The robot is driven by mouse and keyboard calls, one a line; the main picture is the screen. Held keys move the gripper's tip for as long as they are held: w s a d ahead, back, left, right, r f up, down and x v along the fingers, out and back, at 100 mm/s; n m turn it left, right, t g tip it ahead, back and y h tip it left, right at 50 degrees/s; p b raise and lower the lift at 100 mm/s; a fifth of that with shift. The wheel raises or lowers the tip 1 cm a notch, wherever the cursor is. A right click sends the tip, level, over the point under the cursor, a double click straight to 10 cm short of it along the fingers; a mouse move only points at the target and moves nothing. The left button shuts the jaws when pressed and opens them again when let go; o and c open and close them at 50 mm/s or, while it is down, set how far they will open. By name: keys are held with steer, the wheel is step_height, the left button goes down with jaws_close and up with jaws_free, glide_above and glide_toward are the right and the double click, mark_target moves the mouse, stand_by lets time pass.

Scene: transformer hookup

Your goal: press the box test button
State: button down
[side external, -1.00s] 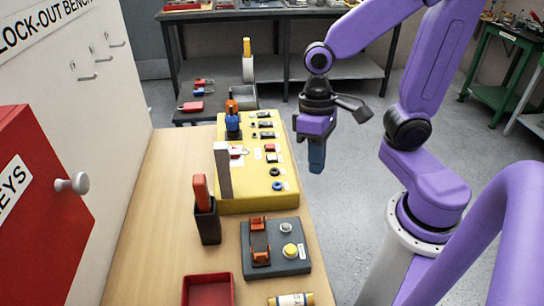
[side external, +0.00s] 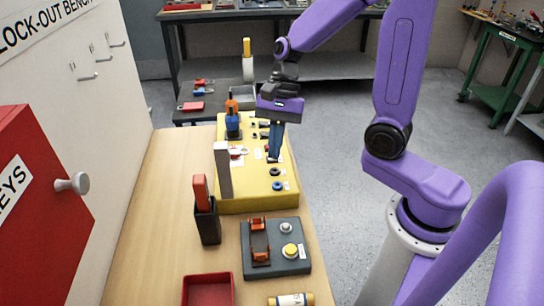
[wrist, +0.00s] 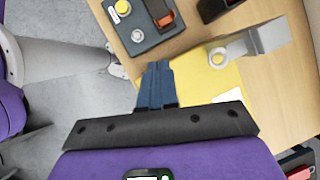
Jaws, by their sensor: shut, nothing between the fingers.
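A dark grey box (side external: 262,268) sits on the near part of the bench. It carries a yellow round button (side external: 290,251), a small pale knob (side external: 285,227) and an orange-and-black switch (side external: 259,243). The box also shows at the top of the wrist view (wrist: 145,42), with its yellow button (wrist: 122,8) partly at the frame edge. My gripper (side external: 273,156) is shut and empty, its blue fingers pointing down over the right side of the yellow panel (side external: 246,203). It is well beyond the grey box in the side view. Whether the fingertips touch the panel I cannot tell.
A grey post (side external: 223,170) stands up at the yellow panel. A black holder with a red handle (side external: 207,225) and a red tray (side external: 208,289) are on the bench. A red cabinet (side external: 35,210) stands at left.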

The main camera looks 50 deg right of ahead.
steer(key=w+d+m+t+y, duration=0.1)
steer(key=w+d+m+t, duration=0.2)
steer(key=m, duration=0.8)
steer(key=w+d+m+t+y, duration=0.1)
steer(key=w+d+m+t, duration=0.3)
steer(key=d+m, duration=0.3)
steer(key=shift+w+d+f+m+t, duration=0.2)
steer(key=shift+w+d+m+t, duration=0.15)
steer(key=shift+m, duration=1.85)
steer(key=shift+a, duration=0.1)
steer(key=shift+f, duration=4.45)
steer(key=shift+f, duration=0.4)
